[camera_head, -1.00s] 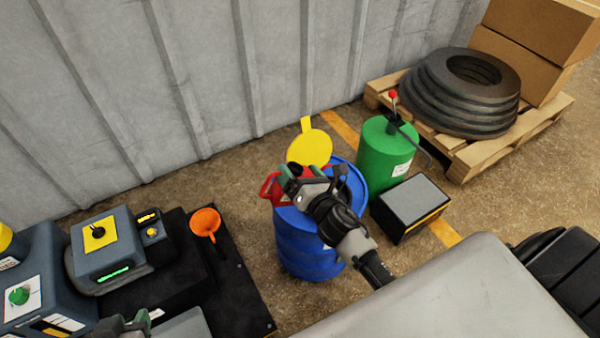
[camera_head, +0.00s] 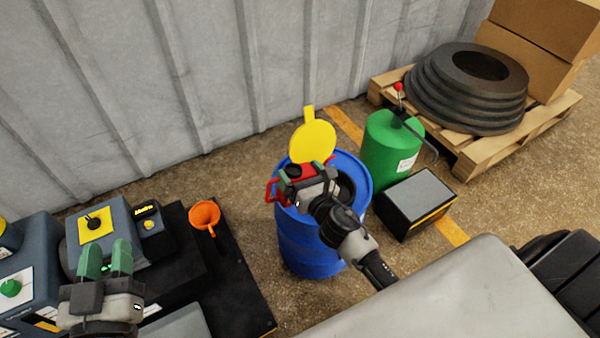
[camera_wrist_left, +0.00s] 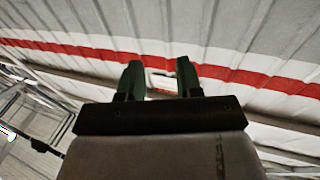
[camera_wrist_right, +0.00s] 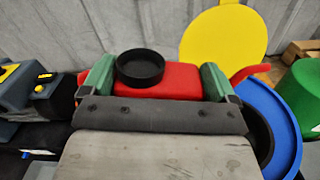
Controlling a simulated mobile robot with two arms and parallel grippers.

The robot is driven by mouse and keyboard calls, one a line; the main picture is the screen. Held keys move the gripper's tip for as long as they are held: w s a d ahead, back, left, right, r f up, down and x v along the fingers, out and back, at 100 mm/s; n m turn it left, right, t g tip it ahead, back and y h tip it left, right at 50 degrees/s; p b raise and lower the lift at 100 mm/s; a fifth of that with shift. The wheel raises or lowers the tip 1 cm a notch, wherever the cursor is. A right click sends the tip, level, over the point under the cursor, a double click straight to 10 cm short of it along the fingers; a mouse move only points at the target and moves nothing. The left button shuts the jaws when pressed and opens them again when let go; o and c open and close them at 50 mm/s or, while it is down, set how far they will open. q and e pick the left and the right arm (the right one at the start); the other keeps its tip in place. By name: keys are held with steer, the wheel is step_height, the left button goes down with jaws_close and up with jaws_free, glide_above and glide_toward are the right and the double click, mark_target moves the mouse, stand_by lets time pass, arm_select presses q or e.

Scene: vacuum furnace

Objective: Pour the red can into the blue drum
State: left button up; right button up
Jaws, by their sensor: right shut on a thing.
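The blue drum (camera_head: 310,251) stands on the floor, its yellow lid (camera_head: 313,141) raised at the back. Its rim also shows in the right wrist view (camera_wrist_right: 276,108). My right gripper (camera_head: 304,177) is over the drum's left part, shut on the red can (camera_wrist_right: 182,80). The can's black cap or opening (camera_wrist_right: 140,67) faces up and the can looks about upright. A red handle or spout shows at its left in the head view. My left gripper (camera_head: 105,258) is at the lower left, open and empty, with its green fingers apart in the left wrist view (camera_wrist_left: 160,80).
An orange funnel (camera_head: 205,216) sits on a black bench left of the drum, beside a grey control unit (camera_head: 100,240). A green canister (camera_head: 390,148) and a dark box (camera_head: 415,203) stand right of the drum. A pallet (camera_head: 470,152) with black rings is behind.

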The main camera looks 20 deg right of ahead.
step_height(320, 180, down, 2)
steer(key=shift+d+f+n+b, duration=0.1)
steer(key=shift+d+n+b, duration=0.05)
steer(key=shift+n+b, duration=0.9)
arm_select(q)
step_height(320, 180, up, 5)
steer(key=s+t+h, duration=0.2)
steer(key=t, duration=0.3)
arm_select(e)
steer(key=shift+r+p, duration=0.3)
steer(key=shift+p, duration=0.1)
step_height(320, 180, up, 2)
steer(key=shift+r+p, duration=0.1)
steer(key=shift+p, duration=0.95)
step_height(320, 180, up, 2)
steer(key=shift+p, duration=1)
arm_select(q)
step_height(320, 180, down, 13)
steer(key=s+a+g+y, duration=0.1)
steer(key=g+y, duration=0.3)
steer(key=g, duration=0.8)
steer(key=shift+a+y, duration=0.3)
steer(key=shift+a, duration=0.35)
arm_select(e)
steer(key=shift+r, duration=0.15)
steer(key=shift+r, duration=0.1)
